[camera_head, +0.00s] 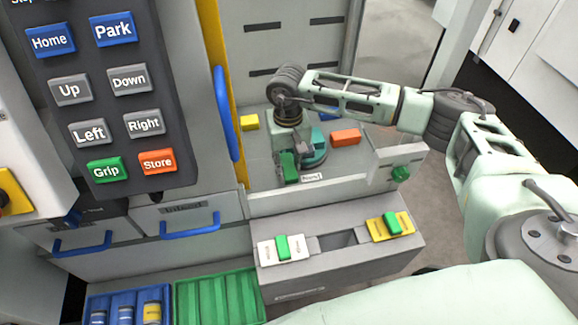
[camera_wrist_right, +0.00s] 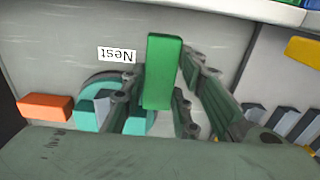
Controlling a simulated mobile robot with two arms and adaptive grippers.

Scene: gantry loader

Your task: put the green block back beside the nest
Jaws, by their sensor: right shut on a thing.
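My right gripper (camera_head: 297,160) reaches down into the loader bay and is shut on the green block (camera_head: 288,167). In the right wrist view the green block (camera_wrist_right: 162,70) stands between the fingers of my right gripper (camera_wrist_right: 165,88). The nest is a round teal fixture (camera_head: 318,148), just right of the block and partly hidden by my gripper. In the right wrist view the teal nest (camera_wrist_right: 88,115) is left of the block, near the "Nest" label (camera_wrist_right: 117,55). I cannot tell whether the block touches the bay floor. My left gripper is not in view.
An orange block (camera_head: 345,137) lies right of the nest, and a yellow block (camera_head: 249,122) lies at the left. The bay has a low front wall (camera_head: 345,191) and a yellow left edge with a blue handle (camera_head: 228,115). A button panel (camera_head: 105,90) hangs at the left.

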